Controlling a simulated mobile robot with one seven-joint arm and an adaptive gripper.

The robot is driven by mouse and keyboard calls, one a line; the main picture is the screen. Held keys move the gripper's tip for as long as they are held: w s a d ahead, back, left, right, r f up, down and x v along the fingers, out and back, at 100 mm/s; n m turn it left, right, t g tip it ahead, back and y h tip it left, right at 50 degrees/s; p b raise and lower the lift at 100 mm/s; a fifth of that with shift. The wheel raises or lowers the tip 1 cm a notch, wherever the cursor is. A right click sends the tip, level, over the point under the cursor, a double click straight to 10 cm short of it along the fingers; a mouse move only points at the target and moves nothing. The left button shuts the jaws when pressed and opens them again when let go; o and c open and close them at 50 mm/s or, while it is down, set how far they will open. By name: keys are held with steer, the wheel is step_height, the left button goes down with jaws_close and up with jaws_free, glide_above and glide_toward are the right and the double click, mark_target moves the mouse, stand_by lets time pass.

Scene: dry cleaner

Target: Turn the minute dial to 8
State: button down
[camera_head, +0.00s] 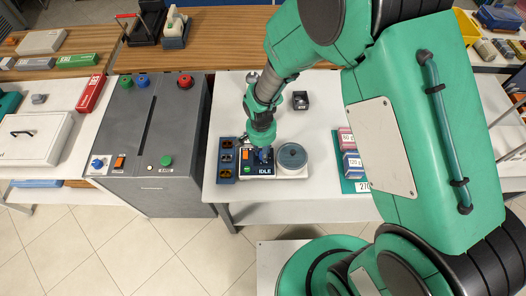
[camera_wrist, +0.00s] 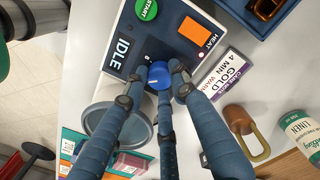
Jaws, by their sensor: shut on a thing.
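The small device (camera_wrist: 128,22) has a dark panel with a green START button (camera_wrist: 146,10), an orange HEAT button (camera_wrist: 194,30) and a display reading IDLE (camera_wrist: 121,50). In the wrist view, the blue minute dial (camera_wrist: 158,75) sits on this panel with a pale mark on its top. In the head view, the device's front panel (camera_head: 259,170) shows below my gripper (camera_head: 262,146), which comes down from above and partly hides the dial.
A round grey lid (camera_head: 292,155) is right of the panel. A blue tray (camera_head: 226,170) with compartments stands at its left. Boxes (camera_head: 350,160) stand further right.

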steer(key=m, duration=0.5)
steer(key=shift+m, duration=0.3)
steer(key=m+p, duration=0.1)
steer(key=m, duration=0.3)
steer(key=shift+m, duration=0.4)
steer(key=c, duration=1.4)
jaws_free()
steer(key=shift+w+r, duration=0.1)
steer(key=shift+r, duration=0.35)
step_height(320, 180, up, 11)
